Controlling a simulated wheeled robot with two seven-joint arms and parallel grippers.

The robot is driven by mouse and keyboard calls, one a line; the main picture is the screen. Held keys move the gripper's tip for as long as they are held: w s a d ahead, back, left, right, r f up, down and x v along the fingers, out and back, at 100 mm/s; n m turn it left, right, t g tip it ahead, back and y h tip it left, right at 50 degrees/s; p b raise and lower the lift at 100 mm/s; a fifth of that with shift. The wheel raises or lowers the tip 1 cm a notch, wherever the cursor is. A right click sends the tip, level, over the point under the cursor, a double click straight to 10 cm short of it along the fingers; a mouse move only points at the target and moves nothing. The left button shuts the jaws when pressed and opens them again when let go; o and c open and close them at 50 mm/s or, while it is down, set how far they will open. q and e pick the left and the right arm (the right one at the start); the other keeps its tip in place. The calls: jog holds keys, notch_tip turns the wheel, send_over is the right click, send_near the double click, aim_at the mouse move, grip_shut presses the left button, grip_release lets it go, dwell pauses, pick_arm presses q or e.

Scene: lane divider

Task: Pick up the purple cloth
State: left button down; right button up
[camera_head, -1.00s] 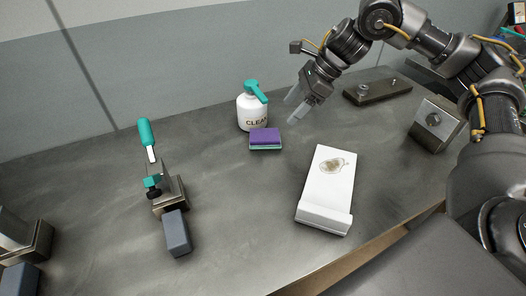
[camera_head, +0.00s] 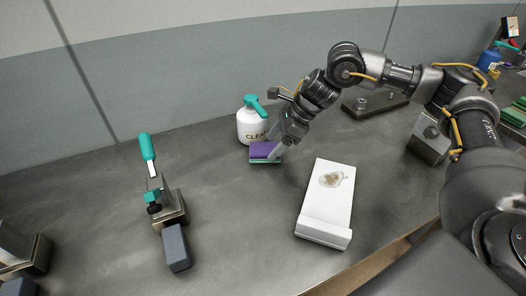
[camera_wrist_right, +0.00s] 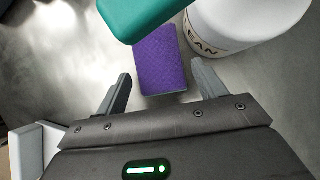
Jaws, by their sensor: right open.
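The purple cloth (camera_head: 262,150) looks like a flat block with a purple top and a teal lower layer, lying on the table just in front of the spray bottle. My right gripper (camera_head: 277,149) is at its right side in the head view. In the right wrist view the purple cloth (camera_wrist_right: 160,62) lies ahead of and between the two spread fingers of my right gripper (camera_wrist_right: 158,88), and the jaws are open and empty. The gripper hides part of the cloth's right edge in the head view. My left gripper is not in view.
A white spray bottle (camera_head: 251,126) with a teal head stands right behind the cloth; it is also close in the right wrist view (camera_wrist_right: 235,25). A white box-like item (camera_head: 328,200) lies to the right. A clamp (camera_head: 170,205) with a teal handle stands left. Table between is clear.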

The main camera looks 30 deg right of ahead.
jog(key=shift+x, duration=1.2)
jog(key=c, duration=0.7)
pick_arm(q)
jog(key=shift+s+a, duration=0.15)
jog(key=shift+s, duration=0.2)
pick_arm(e)
jog(key=shift+c, duration=0.2)
jog(key=shift+r, duration=0.15)
